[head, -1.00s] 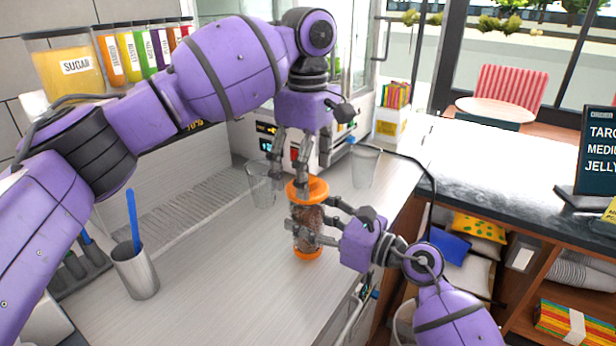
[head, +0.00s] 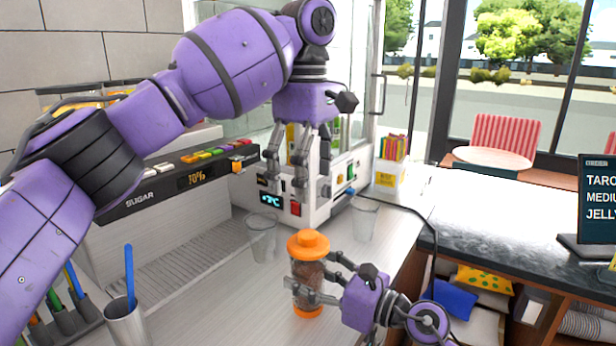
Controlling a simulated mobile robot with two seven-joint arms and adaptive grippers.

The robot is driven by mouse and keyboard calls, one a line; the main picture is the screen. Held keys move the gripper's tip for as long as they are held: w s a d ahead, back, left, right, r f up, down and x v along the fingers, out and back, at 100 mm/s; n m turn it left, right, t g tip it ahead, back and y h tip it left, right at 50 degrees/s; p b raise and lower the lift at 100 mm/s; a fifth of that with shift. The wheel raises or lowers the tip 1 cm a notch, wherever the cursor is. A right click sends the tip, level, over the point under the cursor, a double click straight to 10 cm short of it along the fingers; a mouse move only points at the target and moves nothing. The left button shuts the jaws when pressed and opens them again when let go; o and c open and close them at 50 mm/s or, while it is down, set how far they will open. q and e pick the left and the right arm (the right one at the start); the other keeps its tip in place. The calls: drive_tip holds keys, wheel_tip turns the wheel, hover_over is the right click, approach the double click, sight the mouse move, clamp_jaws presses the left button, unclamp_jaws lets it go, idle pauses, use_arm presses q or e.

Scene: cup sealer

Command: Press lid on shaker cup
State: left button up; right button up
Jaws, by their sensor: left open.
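The shaker cup (head: 307,273) stands upright on the metal counter, with dark brown contents behind its clear wall and an orange base. The orange lid (head: 308,243) sits on top of it and looks level; I cannot tell how tightly it is seated. My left gripper (head: 286,178) is open and empty above the lid, clear of it, fingers pointing down. My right gripper (head: 313,282) comes in from the right, with one finger across the cup's front and the other partly hidden behind it; it is shut on the cup.
Clear empty cups stand behind the shaker on the left (head: 262,238) and the right (head: 363,218). A sealing machine (head: 325,190) is at the back. A metal cup (head: 124,325) with a blue stick stands front left. The counter left of the shaker is free.

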drive_tip(key=shift+o, duration=1.4)
drive_tip(key=v, duration=1.2)
